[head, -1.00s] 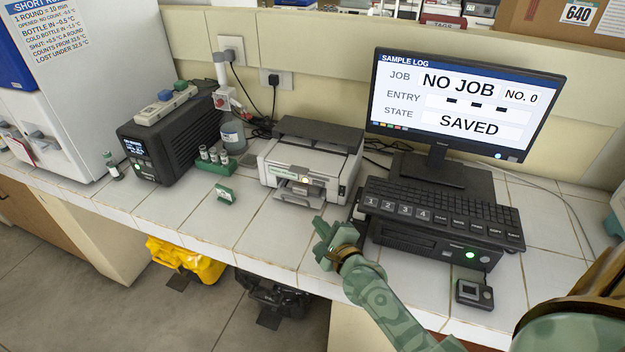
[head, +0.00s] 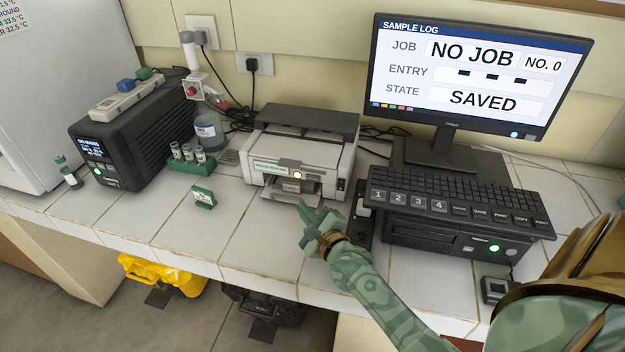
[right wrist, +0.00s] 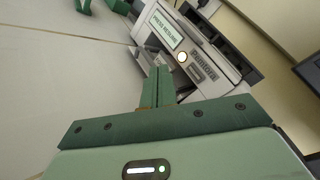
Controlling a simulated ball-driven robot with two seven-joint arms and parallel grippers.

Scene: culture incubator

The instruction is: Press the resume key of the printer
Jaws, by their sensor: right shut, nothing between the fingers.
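The printer (head: 302,150) is a white and grey box with a dark lid on the bench, left of the monitor. Its front carries a green-lettered label (head: 268,167) and a lit, pale round key (head: 297,175). In the right wrist view the label reads "PRESS RESUME" (right wrist: 164,27) and the lit key (right wrist: 182,56) is beside it. My right gripper (head: 306,212) is just in front of the printer's output tray, apart from the key. In the wrist view its fingers (right wrist: 158,78) are together and empty, pointing towards the printer front. My left gripper is not in view.
A monitor (head: 470,75) showing "NO JOB" and "SAVED" stands behind a black keyboard (head: 450,200) right of the gripper. A green vial rack (head: 190,166), a small green stand (head: 204,198) and a black box (head: 140,135) are to the left. Bare tiles lie between.

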